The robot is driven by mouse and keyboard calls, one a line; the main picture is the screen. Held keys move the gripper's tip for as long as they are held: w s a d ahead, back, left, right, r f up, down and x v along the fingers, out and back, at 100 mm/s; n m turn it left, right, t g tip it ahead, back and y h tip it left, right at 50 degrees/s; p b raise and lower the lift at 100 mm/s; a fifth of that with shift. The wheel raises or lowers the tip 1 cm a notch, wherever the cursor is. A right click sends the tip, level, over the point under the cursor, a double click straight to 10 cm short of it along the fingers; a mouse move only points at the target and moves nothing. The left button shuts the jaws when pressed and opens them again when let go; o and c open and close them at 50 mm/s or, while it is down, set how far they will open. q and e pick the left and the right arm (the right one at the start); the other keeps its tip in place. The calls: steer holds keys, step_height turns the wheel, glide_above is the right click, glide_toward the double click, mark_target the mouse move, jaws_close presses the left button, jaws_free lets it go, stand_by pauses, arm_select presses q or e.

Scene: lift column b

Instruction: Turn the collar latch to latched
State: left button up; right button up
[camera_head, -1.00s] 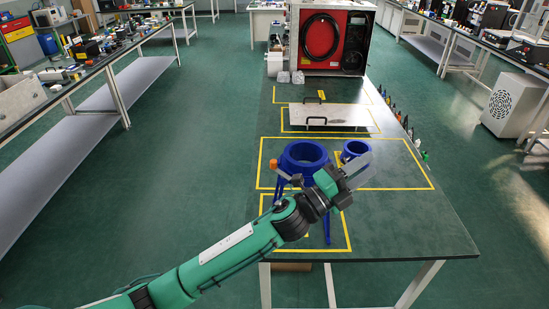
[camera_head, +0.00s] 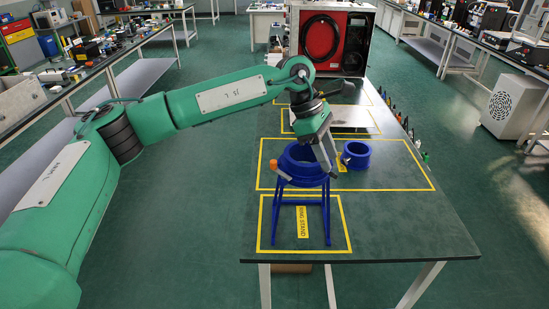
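A blue ring stand (camera_head: 328,215) with a thick blue collar (camera_head: 290,176) on top stands near the front of the green bench. An orange knob (camera_head: 274,164) sticks out at the collar's left side; it looks like the latch handle. My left gripper (camera_head: 328,170) points down over the right side of the collar, and its grey fingers hide part of the rim. I cannot tell whether the fingers touch it or how far apart they are. The orange knob is clear of the gripper. My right gripper is not in view.
A smaller blue ring (camera_head: 357,162) sits right of the gripper. Behind are a pale plate with handles (camera_head: 350,122) and a red-panelled cabinet (camera_head: 324,45). Small bottles (camera_head: 412,135) line the right bench edge. The bench's front right is clear.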

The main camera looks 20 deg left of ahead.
mark_target(274, 161)
arm_select(q)
steer(key=w+a+r+t+y, duration=0.1)
steer(key=w+a+r+y, duration=0.2)
steer(key=a, duration=0.4)
steer(key=a+r+y, duration=0.2)
steer(key=a+r, duration=0.2)
steer(key=a, duration=0.2)
steer(key=f+p, duration=0.1)
steer(key=f, duration=0.3)
steer(key=f+p, duration=0.1)
steer(key=f, duration=0.4)
steer(key=f+p, duration=0.1)
steer(key=f, duration=0.3)
steer(key=shift+w+a+f, duration=0.15)
steer(key=shift+a+f, duration=0.1)
steer(key=shift+f, duration=0.1)
jaws_close()
